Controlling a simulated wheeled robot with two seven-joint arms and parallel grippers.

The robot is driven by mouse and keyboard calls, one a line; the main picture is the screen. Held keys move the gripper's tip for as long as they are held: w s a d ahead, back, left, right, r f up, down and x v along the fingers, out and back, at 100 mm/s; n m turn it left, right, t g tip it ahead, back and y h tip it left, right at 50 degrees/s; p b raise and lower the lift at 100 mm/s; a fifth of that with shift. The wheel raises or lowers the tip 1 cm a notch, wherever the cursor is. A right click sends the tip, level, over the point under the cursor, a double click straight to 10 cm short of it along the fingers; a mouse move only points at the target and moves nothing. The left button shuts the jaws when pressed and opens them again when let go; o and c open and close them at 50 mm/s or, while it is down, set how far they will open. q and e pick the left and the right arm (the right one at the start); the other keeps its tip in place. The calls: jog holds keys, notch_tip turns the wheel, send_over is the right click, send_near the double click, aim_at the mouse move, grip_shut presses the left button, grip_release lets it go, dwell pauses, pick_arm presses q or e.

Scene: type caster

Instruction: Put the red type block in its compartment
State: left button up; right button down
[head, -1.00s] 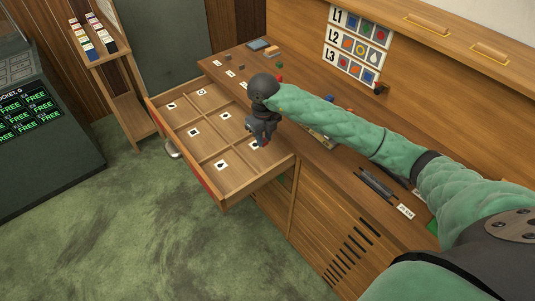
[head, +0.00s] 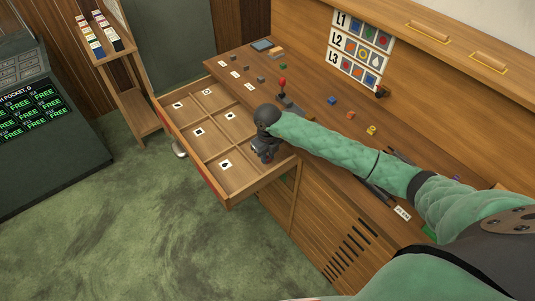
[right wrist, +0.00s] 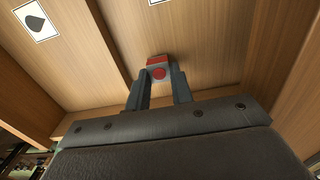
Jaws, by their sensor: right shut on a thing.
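The red type block (right wrist: 158,72) is between the fingertips of my right gripper (right wrist: 159,82), which is shut on it. In the right wrist view the block shows a grey side and a red face with a round mark, against the wooden compartment interior. In the head view my right gripper (head: 264,154) is at the near right compartment of the open drawer (head: 252,186). The gripper hides that compartment's card and most of the block. Whether the block touches the floor, I cannot tell. My left gripper is not in view.
Low wooden dividers (head: 211,154) split the drawer into several compartments with symbol cards. A red-knobbed lever (head: 283,86) stands on the desk behind my arm. Loose coloured blocks (head: 332,100) lie on the desk. A chart (head: 359,48) hangs on the back panel.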

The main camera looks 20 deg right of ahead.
jog(key=shift+f, duration=0.3)
jog(key=shift+f, duration=0.15)
jog(key=c, duration=1.2)
grip_release()
jog(key=shift+c, duration=0.2)
